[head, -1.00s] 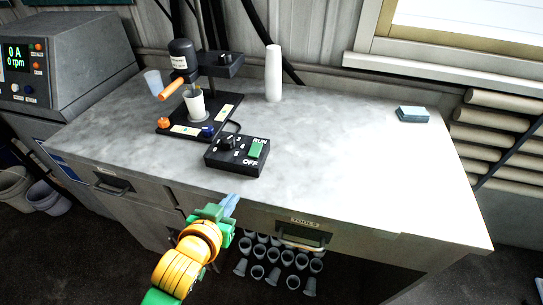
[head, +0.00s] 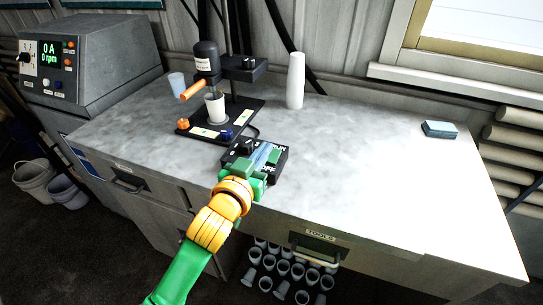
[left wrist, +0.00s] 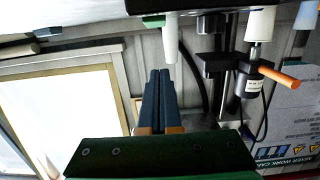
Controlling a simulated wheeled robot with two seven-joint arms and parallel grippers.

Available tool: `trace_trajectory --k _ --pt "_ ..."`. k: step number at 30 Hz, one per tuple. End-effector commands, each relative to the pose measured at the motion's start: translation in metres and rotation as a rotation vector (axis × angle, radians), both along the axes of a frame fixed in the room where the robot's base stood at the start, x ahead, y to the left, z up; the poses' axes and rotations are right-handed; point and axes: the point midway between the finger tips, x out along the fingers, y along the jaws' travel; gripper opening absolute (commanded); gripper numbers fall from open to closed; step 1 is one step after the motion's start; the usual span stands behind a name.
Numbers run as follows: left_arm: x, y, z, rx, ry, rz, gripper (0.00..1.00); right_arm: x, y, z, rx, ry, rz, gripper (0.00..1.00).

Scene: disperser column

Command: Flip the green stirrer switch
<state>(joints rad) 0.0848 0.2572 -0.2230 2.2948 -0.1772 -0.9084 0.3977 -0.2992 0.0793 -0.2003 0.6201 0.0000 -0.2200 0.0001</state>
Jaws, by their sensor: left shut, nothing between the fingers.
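The black control box (head: 240,155) lies on the bench with a dial, RUN and OFF labels and the green stirrer switch (head: 275,156). The switch is partly hidden behind my left gripper (head: 265,152), so its tilt cannot be made out. The gripper's blue fingers are shut, empty, and over the box beside the switch; contact cannot be told. In the left wrist view the shut fingers (left wrist: 158,95) point toward the box (left wrist: 190,6), and a bit of the green switch (left wrist: 153,20) shows at the top. My right gripper is not in view.
The stirrer (head: 207,62) with an orange handle and white cup (head: 215,107) stands behind the box. A stack of white cups (head: 296,80) stands to its right. A grey console (head: 95,65) reads 0 A, 0 rpm. The bench's right side is mostly clear, with a blue sponge-like block (head: 439,129).

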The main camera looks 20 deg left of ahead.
Motion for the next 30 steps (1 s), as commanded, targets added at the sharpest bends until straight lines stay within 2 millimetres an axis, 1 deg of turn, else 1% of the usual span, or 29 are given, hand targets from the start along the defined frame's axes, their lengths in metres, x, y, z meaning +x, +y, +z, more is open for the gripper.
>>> trace_trajectory --k 1,6,7,9,13,17,25,26,28,30 --pt "0.011 0.0 0.002 0.001 -0.001 0.0 0.0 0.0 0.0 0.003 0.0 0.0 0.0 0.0" --pt "0.046 -0.002 -0.003 -0.001 0.001 0.0 0.0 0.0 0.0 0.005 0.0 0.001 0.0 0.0" --pt "0.045 -0.002 -0.014 -0.001 0.005 0.0 0.0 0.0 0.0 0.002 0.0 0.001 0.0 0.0" --pt "0.046 -0.002 -0.026 -0.002 0.005 -0.001 0.0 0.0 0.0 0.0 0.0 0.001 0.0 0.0" --pt "0.048 -0.002 -0.039 -0.001 0.003 -0.001 0.0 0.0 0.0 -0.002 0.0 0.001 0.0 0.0" --pt "0.048 -0.002 -0.044 0.0 0.001 -0.001 0.0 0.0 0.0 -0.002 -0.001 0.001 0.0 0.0" --pt "0.048 -0.002 -0.044 0.0 0.001 -0.001 0.0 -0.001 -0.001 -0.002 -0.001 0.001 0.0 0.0" --pt "0.048 -0.002 -0.043 0.0 0.003 -0.001 0.0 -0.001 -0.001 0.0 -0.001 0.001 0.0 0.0" --pt "0.048 -0.002 -0.039 0.0 0.024 -0.001 0.0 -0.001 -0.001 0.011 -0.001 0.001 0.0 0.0" --pt "0.049 -0.002 -0.036 0.001 0.066 0.0 0.0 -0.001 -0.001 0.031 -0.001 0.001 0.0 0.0"
